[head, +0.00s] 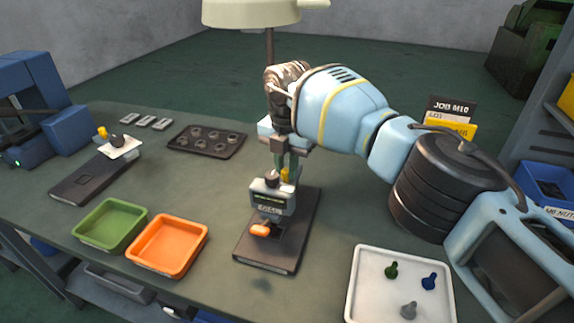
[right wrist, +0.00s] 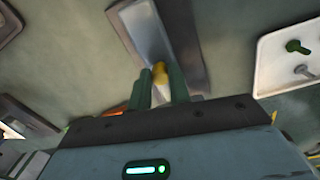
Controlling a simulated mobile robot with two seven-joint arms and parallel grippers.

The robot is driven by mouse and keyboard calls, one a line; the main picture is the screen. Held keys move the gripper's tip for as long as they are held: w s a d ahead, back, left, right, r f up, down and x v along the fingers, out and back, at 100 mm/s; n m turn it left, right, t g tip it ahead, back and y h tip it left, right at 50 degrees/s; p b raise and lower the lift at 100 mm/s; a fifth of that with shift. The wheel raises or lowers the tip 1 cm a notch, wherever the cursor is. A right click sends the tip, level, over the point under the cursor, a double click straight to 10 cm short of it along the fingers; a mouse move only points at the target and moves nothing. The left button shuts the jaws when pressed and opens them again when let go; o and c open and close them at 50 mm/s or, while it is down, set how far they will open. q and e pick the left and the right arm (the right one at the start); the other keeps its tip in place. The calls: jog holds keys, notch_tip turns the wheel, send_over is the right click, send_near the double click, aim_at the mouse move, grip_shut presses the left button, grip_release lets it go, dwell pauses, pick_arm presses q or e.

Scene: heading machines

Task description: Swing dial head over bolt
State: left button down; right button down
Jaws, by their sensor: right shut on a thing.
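The dial head (head: 272,196) is a grey box with a dark display, above the dark base plate (head: 266,252) of its stand in the middle of the bench. An orange piece (head: 260,230) shows just below the dial head; I cannot tell whether it is a bolt. My right gripper (head: 286,168) reaches down behind the dial head, shut on a yellow knob (head: 286,176). In the right wrist view the yellow knob (right wrist: 160,74) sits between the green fingers (right wrist: 161,88). My left gripper is not in view.
The white tray (head: 359,291) is at the front right. Green (head: 84,232) and orange (head: 141,262) bins are front left. A dark tray (head: 180,141) lies behind. Another fixture (head: 77,186) and a blue machine (head: 68,130) are at left. My right arm covers the right side.

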jog(key=shift+a, duration=0.1)
jog(key=c, duration=1.3)
grip_release()
